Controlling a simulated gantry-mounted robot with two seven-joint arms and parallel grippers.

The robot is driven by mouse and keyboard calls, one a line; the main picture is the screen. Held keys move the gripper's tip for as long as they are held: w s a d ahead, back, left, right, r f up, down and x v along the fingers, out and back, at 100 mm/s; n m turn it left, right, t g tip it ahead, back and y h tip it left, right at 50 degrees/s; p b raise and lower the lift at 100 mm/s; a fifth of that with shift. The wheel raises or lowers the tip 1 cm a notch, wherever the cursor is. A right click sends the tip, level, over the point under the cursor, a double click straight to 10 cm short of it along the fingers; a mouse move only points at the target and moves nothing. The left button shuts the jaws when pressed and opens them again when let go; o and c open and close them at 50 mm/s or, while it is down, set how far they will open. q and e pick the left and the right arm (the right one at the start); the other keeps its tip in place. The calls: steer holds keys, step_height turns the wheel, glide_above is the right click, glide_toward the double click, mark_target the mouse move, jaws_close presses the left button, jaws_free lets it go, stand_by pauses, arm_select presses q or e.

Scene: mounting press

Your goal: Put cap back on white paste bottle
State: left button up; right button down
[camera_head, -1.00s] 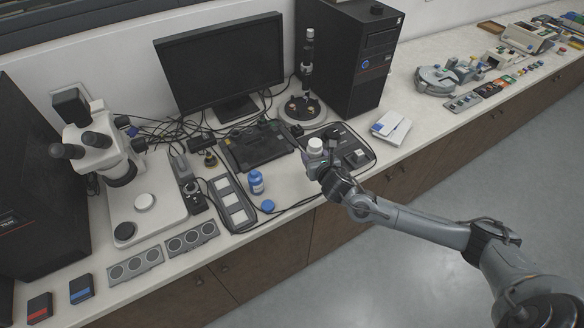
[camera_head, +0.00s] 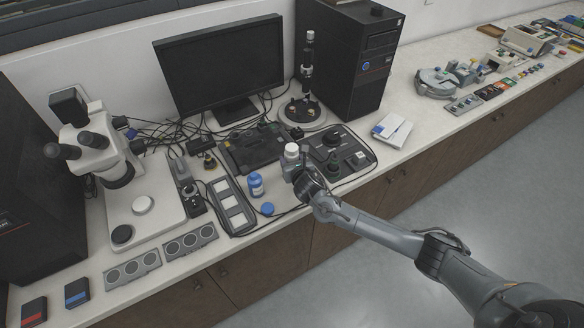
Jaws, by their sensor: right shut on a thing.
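My right gripper (camera_head: 292,171) is shut on a small white round thing (camera_head: 291,151), held above the bench's front part. Its white top shows above the fingers; the gripper hides its lower part, so I cannot tell whether it is a whole bottle or only a cap. A small blue bottle (camera_head: 256,185) with a pale label stands upright to the left of the gripper, apart from it. A loose blue cap (camera_head: 267,209) lies on the bench just in front of that bottle. My left gripper is not in view.
A grey tray with white squares (camera_head: 232,207) lies left of the blue bottle. A black control unit (camera_head: 340,150) stands behind and right of the gripper. A microscope (camera_head: 100,150) stands at left.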

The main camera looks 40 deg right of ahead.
steer(key=shift+f+b, duration=0.3)
steer(key=shift+f, duration=1.5)
steer(key=shift+c, duration=1.8)
jaws_free()
steer(key=shift+f, duration=0.15)
steer(key=shift+s+a+r, duration=0.1)
steer(key=shift+s+r, duration=0.1)
steer(key=shift+r, duration=0.05)
steer(key=p+v, duration=0.2)
steer(key=v, duration=0.8)
steer(key=shift+s+r, duration=0.1)
steer(key=shift+r, duration=0.05)
steer(key=shift+s+a+r, duration=0.2)
steer(key=shift+s+a, duration=0.05)
steer(key=shift+s, duration=0.3)
